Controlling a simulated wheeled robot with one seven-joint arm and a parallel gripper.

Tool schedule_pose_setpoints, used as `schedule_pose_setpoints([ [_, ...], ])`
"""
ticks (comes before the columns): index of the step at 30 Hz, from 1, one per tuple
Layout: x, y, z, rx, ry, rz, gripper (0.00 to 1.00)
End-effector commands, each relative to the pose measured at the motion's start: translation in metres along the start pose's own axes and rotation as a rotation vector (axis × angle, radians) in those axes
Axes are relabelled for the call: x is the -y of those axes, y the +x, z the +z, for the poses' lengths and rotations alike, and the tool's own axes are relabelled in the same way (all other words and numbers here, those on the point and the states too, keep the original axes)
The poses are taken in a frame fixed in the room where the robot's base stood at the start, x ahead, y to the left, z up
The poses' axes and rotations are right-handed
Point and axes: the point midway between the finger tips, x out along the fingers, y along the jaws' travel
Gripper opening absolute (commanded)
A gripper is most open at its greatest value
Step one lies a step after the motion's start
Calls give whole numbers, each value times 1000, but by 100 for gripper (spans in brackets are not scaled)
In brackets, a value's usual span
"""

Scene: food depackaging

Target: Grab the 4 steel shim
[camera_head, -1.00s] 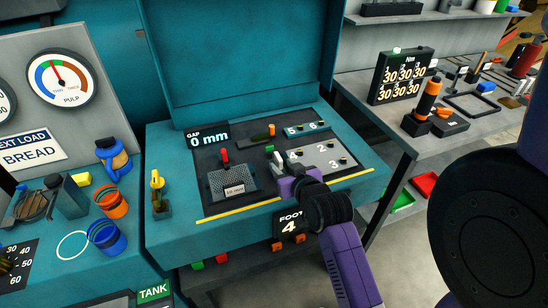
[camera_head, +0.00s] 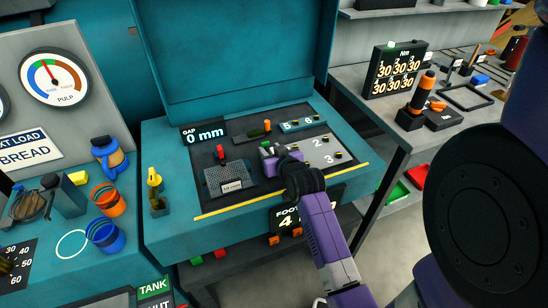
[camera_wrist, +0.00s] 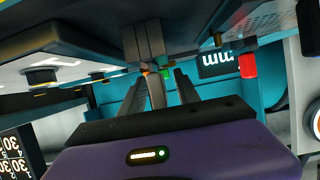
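The numbered rack (camera_head: 318,141) is a light grey plate on the dark panel, with 2 and 3 legible and small dark-and-brass knobs. My purple arm and gripper (camera_head: 268,158) cover its left side, so I cannot make out a number 4 there. In the wrist view, which is upside down, a grey upright block (camera_wrist: 150,38) stands by the tips of my gripper (camera_wrist: 158,85). The two dark fingers are apart, with a grey piece between them. I cannot tell whether they touch it, or whether it is the 4 steel shim.
A teal strip (camera_head: 290,127) marked 5 and 6 lies behind the rack. A red-knobbed lever (camera_head: 220,152) and a perforated grey block (camera_head: 227,178) stand at left. The gap display (camera_head: 204,133) reads 0 mm. A yellow line (camera_head: 225,208) runs along the bench front.

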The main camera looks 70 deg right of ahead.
Motion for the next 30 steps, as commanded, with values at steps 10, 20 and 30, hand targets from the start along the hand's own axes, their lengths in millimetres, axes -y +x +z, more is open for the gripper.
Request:
schedule_pose_setpoints([
  [10, 0, 0, 0, 0, 0, -1, 0],
  [20, 0, -1, -1, -1, 0, -1, 0],
  [30, 1, -14, -33, -5, -1, -2, 0],
])
